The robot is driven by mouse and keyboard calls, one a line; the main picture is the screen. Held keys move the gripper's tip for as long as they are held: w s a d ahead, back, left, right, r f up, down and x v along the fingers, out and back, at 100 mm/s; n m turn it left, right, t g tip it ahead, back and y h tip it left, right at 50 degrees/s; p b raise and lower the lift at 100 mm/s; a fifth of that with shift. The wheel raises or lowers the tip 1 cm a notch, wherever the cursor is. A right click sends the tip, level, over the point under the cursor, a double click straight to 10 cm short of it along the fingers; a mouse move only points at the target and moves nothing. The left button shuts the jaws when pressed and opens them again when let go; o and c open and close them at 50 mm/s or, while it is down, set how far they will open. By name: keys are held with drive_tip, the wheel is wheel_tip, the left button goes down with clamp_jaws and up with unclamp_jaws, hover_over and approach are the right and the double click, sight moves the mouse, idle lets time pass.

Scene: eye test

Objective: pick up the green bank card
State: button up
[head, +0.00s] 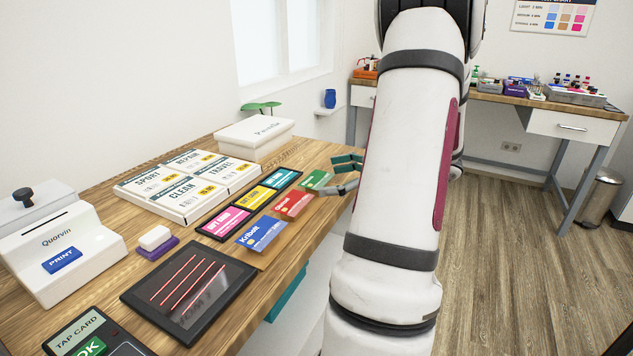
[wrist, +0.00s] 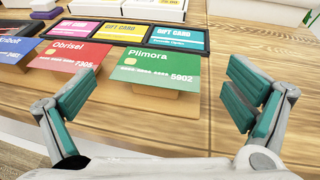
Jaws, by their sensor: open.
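The green bank card (head: 317,180) lies at the far end of a row of cards along the table's edge. In the wrist view the green card (wrist: 157,72) reads "Pilmora 5902" and sits in front of the gift card tray, on a wooden support. My gripper (wrist: 165,100) is open and empty, with one finger to each side of the green card and the card ahead between them. In the head view my gripper (head: 345,175) is just right of the card, and my arm hides part of the area.
The red Obrisel card (wrist: 68,62) is directly left of the green one, with the blue Kribolt card (head: 262,233) beyond it. A black tray (head: 207,234) holds gift cards behind them. Bare wooden table (wrist: 262,60) lies to the right.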

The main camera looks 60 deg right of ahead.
sight(317, 179)
drive_tip(key=x, duration=0.3)
drive_tip(key=shift+w+a+f, duration=0.1)
drive_tip(key=shift+w+a, duration=0.05)
drive_tip(key=c, duration=0.7)
